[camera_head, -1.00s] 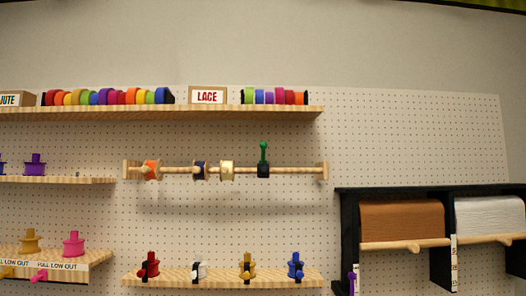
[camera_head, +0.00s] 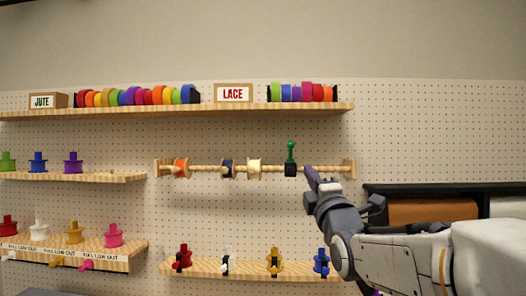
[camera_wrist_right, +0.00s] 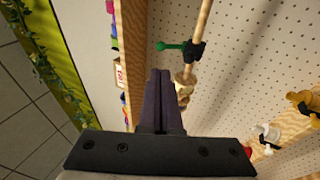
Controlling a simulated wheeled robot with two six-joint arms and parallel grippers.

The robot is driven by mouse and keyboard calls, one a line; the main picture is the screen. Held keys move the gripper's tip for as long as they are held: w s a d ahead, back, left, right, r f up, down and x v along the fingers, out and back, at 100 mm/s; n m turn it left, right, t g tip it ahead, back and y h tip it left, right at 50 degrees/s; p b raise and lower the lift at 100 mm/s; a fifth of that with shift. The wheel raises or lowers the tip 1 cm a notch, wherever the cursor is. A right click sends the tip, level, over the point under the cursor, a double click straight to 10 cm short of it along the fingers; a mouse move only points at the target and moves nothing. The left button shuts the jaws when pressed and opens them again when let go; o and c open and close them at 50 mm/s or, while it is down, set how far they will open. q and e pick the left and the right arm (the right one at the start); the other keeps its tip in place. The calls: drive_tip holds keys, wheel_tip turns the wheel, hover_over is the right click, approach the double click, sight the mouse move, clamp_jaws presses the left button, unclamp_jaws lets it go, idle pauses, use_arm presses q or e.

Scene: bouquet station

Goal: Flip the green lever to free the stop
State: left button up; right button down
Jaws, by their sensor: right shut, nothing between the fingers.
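The green lever (camera_head: 291,152) stands upright on a black stop (camera_head: 290,170) on a wooden rod, right of the spools. In the right wrist view the green lever (camera_wrist_right: 172,46) points left from the black stop (camera_wrist_right: 197,52). My right gripper (camera_head: 309,172) is just right of the stop in the head view, its fingers closed with nothing between them. In the right wrist view the dark fingers (camera_wrist_right: 159,76) are together, and the lever lies beyond their tips. I cannot tell whether they touch the rod. My left gripper is not in view.
The rod (camera_head: 207,169) carries orange, dark and cream spools left of the stop. A shelf (camera_head: 200,110) with ribbon rolls and a LACE sign (camera_head: 233,93) runs above. A lower shelf (camera_head: 205,268) holds several colored spools.

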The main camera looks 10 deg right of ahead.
sight(292, 146)
drive_tip(key=p+x, duration=0.9)
drive_tip(key=x, duration=0.4)
drive_tip(key=shift+w+p, duration=0.4)
drive_tip(key=shift+w, duration=0.15)
